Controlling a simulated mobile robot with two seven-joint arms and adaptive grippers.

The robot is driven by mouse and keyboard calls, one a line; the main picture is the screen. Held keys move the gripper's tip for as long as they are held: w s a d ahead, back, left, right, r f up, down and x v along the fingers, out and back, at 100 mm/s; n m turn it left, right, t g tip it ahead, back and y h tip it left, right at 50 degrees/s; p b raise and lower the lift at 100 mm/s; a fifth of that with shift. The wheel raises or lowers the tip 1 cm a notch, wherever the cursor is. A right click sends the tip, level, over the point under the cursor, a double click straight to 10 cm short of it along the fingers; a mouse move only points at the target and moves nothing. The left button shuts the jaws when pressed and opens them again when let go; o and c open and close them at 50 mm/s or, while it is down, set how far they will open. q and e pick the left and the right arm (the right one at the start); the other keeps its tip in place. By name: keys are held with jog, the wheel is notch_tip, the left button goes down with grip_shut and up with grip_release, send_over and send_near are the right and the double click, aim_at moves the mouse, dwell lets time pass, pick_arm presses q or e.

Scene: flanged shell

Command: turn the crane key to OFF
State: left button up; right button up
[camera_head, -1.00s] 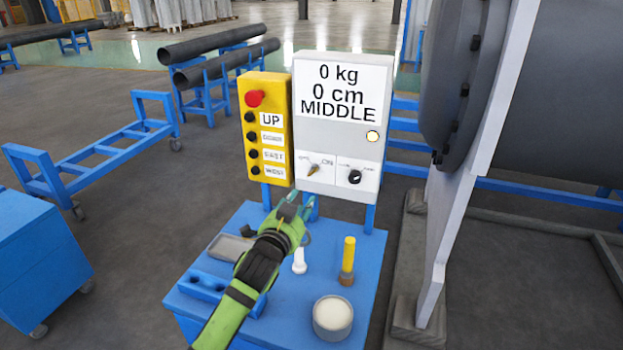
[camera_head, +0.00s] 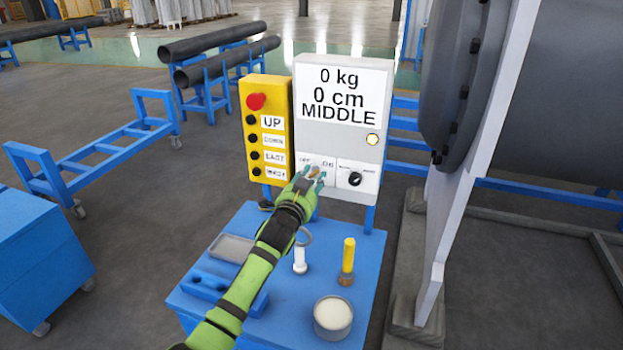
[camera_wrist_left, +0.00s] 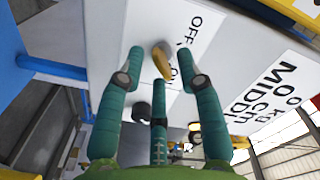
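The crane key (camera_wrist_left: 162,64) is a small yellow-brown piece on the lower left of the grey control box (camera_head: 341,137), between the printed OFF and ON labels. In the left wrist view it sits between the spread fingers of my left gripper (camera_wrist_left: 165,70), close to the panel. Whether any finger touches it I cannot tell. In the head view my left gripper (camera_head: 312,174) is right at the key and hides most of it. My right gripper is in neither view.
A yellow button box (camera_head: 268,130) with a red button stands just left of the control box. A black knob (camera_head: 355,179) is right of the key. Below, a blue cart (camera_head: 283,325) carries a white bolt (camera_head: 300,260), a yellow-handled tool (camera_head: 348,262) and a round tin (camera_head: 332,318).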

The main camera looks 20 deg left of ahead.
pick_arm(q)
grip_shut()
jog(key=shift+n, duration=0.3)
jog(key=n, duration=0.6)
jog(key=n+p, duration=0.1)
jog(key=n, duration=0.5)
jog(key=shift+r+n, duration=0.2)
jog(key=shift+n, duration=0.2)
jog(key=shift+n+p, duration=0.4)
jog(key=shift+n, duration=1.8)
